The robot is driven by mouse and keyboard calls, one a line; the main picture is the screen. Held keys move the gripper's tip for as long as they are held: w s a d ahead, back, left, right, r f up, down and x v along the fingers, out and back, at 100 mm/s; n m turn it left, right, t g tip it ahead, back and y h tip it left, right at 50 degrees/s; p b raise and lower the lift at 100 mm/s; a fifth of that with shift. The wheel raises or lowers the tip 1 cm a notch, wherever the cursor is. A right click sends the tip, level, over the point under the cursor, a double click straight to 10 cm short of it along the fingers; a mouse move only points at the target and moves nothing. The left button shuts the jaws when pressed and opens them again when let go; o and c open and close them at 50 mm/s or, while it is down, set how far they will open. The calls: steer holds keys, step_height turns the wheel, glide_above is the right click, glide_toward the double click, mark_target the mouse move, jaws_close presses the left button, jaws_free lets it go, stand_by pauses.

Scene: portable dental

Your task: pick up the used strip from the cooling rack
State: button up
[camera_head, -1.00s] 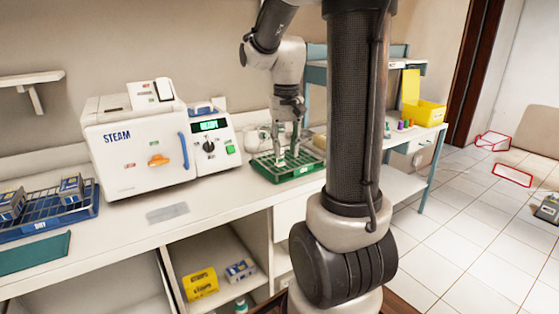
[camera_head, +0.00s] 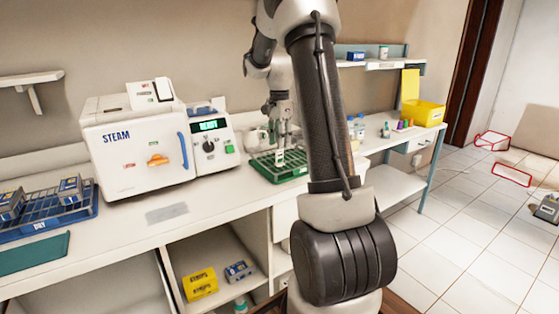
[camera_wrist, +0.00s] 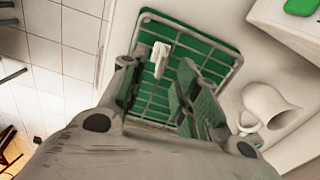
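The cooling rack is a green tray with a wire grid (camera_head: 294,173) on the counter, right of the steam machine. It fills the middle of the wrist view (camera_wrist: 212,32). The used strip looks like a small pale upright piece on the rack (camera_wrist: 159,54); a pale piece also shows there in the head view (camera_head: 280,157). My gripper (camera_wrist: 160,80) is open above the rack, with the strip showing between its two fingers and no finger visibly touching it. In the head view my gripper (camera_head: 281,141) is small and partly hidden.
The white steam machine (camera_head: 135,150) stands left of the rack, with a smaller green-display device (camera_head: 212,143) beside it. Small bottles (camera_head: 357,127) are to the right. Bare counter (camera_head: 225,200) lies in front.

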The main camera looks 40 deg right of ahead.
mark_target(279, 151)
step_height(279, 151, down, 5)
steer(key=shift+r, duration=0.15)
jaws_close()
